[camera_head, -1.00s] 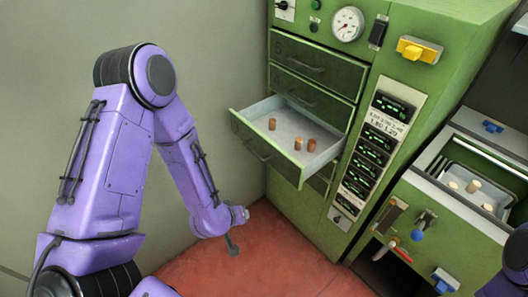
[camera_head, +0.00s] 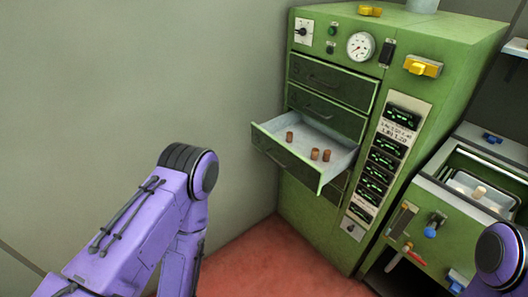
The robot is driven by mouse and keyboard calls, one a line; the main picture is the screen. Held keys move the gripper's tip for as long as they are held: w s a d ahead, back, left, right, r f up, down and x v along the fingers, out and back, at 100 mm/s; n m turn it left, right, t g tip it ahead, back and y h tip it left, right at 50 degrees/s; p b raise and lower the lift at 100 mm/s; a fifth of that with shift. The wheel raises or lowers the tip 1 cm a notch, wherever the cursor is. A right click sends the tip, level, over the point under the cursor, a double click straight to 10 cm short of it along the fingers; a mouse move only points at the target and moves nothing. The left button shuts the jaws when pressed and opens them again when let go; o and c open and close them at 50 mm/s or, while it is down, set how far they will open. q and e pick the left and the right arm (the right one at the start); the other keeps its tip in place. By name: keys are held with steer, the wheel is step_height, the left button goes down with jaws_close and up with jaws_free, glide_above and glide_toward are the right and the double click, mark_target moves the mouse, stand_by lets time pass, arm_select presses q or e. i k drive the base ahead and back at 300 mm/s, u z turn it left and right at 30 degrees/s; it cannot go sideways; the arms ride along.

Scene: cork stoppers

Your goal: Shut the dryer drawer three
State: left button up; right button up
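The green dryer cabinet (camera_head: 445,45) stands against the wall.
Two drawers above, the top one (camera_head: 333,80) and the second (camera_head: 325,112), are shut. To the right, an open bin (camera_head: 462,160) holds pale corks, above a panel with a blue knob (camera_head: 431,230). Red floor (camera_head: 270,262) is clear below the drawer.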

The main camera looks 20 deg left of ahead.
mark_target(269, 137)
steer(key=u, duration=0.4)
steer(key=i, duration=1.1)
steer(key=u, duration=0.3)
steer(key=k, duration=0.7)
steer(key=z, duration=0.45)
steer(key=i, duration=0.5)
